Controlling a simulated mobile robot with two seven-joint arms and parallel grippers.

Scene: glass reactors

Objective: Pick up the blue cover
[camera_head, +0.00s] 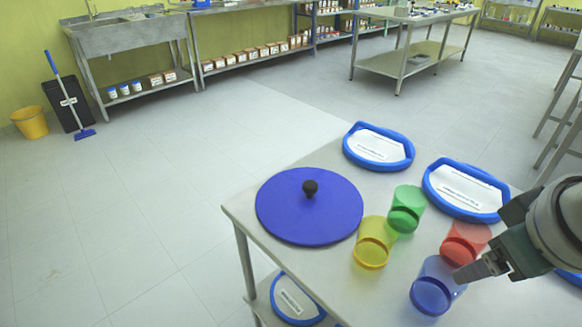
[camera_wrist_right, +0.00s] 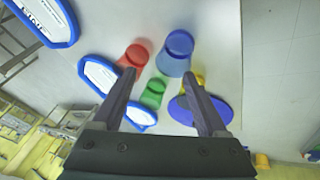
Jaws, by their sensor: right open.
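The blue cover (camera_head: 283,213) is a large flat disc with a black knob (camera_head: 310,187) at its centre. It lies on the near left part of the metal table. In the right wrist view the blue cover (camera_wrist_right: 182,111) is partly hidden behind one finger. My right gripper (camera_head: 468,273) comes in from the right, close to the blue cup in the picture, well to the right of the cover. In the right wrist view its fingers (camera_wrist_right: 159,74) are spread apart with nothing between them in their grip. My left gripper is not in view.
Yellow (camera_head: 371,250), green (camera_head: 405,208), red (camera_head: 464,241) and blue (camera_head: 435,288) cups stand right of the cover. Blue-rimmed trays (camera_head: 378,147) lie along the table's far side. The table's left edge (camera_head: 240,225) is close to the cover. Open floor lies beyond.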

